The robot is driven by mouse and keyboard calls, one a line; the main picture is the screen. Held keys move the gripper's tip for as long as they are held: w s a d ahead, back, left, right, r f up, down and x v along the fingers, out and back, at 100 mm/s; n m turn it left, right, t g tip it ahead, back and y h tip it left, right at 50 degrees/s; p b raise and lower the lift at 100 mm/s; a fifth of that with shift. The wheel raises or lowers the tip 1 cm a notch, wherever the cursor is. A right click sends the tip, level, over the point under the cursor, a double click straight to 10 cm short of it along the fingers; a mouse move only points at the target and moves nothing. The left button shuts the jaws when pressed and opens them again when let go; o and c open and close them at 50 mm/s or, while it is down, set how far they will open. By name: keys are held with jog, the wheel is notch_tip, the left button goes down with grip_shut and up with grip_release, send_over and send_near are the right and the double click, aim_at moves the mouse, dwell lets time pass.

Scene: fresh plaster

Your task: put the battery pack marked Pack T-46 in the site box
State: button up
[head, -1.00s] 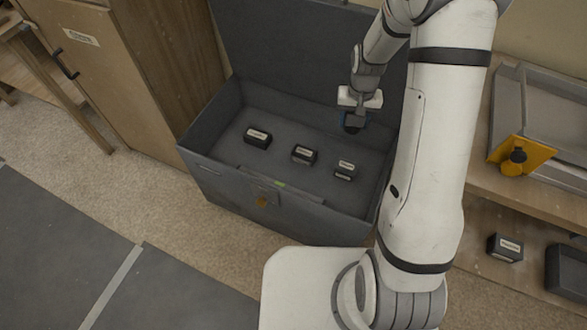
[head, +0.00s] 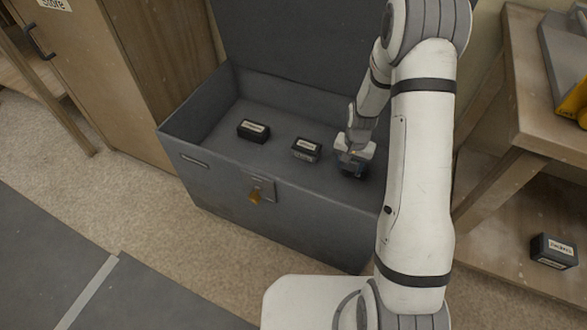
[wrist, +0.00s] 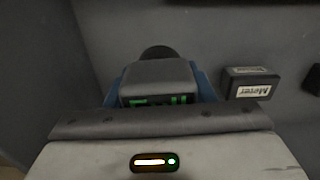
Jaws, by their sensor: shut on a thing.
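My gripper (head: 353,165) is low inside a large grey open box (head: 225,183). In the wrist view its blue fingers are shut on a dark block (wrist: 158,76) with green marks on its near face. No Pack T-46 label is readable on the block, and I cannot tell if it touches the box floor. Two dark labelled blocks lie on the box floor left of my gripper, one at the left (head: 253,131) and one in the middle (head: 306,149). In the wrist view a block labelled Meter (wrist: 250,84) lies beside the held one. Most of the held block is hidden in the head view.
The box's lid (head: 300,45) stands open at the back. A wooden bench (head: 500,125) is at the right, with another dark labelled block (head: 553,251) on its low shelf. A wooden cabinet (head: 85,75) stands at the left. The front left floor is clear.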

aim_at(343, 192)
notch_tip(343, 192, down, 12)
jog(key=b, duration=0.4)
jog(key=shift+f, duration=0.25)
jog(key=shift+f+b, duration=0.1)
jog(key=shift+b, duration=0.2)
jog(key=o, duration=1.2)
